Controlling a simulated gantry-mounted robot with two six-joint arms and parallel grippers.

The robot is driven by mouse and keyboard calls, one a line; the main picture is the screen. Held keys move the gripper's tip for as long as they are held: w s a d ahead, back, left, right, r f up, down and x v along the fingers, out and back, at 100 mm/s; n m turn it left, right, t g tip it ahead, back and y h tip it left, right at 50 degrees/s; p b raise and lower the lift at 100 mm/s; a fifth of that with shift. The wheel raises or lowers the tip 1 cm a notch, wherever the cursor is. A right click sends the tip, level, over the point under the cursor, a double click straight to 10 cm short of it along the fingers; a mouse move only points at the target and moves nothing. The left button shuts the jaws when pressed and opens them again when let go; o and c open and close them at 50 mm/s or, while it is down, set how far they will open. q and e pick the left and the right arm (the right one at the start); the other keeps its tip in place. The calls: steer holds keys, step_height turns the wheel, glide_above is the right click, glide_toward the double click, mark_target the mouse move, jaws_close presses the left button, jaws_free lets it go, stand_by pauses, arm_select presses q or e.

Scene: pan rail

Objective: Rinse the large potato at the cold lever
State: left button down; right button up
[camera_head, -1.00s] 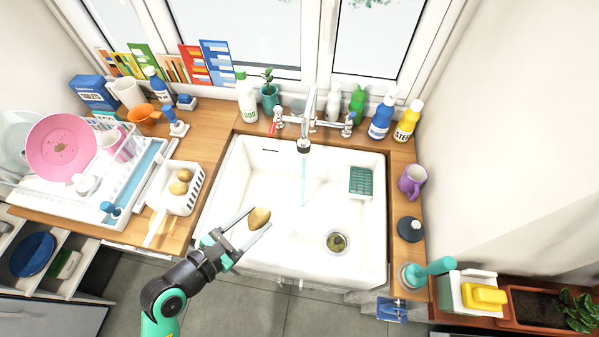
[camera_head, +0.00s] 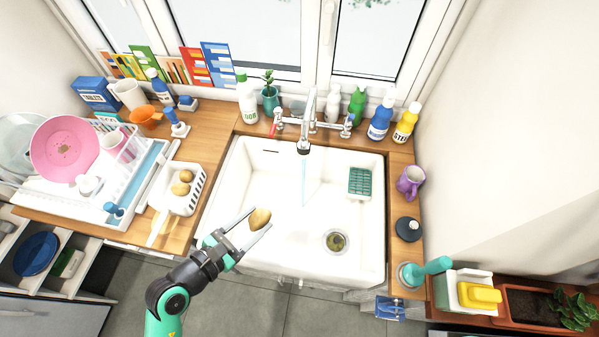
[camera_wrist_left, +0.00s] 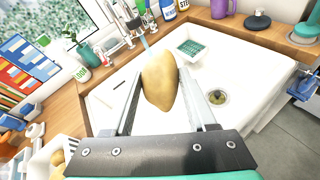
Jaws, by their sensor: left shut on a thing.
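A large potato (camera_head: 260,218) is held between the two fingers of my left gripper (camera_head: 258,220), over the front left part of the white sink (camera_head: 235,175). It also shows large in the left wrist view (camera_wrist_left: 159,80), with a finger on each side. The tap (camera_head: 304,125) stands at the back of the sink, and a bluish stream of water (camera_head: 303,182) falls from its spout. The potato is to the left of and in front of the stream, apart from it. Lever handles (camera_head: 279,119) (camera_head: 348,124) sit on either side of the tap. My right gripper is not in view.
A white basket (camera_head: 197,188) with several smaller potatoes stands left of the sink. A green sponge tray (camera_head: 360,182) lies in the sink at the right, and the drain (camera_head: 336,241) is at front right. Bottles and a plant (camera_head: 269,92) line the back ledge.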

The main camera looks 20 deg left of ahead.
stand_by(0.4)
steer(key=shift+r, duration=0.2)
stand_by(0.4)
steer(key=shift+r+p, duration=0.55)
steer(key=shift+p, duration=0.15)
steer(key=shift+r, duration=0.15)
stand_by(0.5)
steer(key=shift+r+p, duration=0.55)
steer(key=shift+p, duration=0.15)
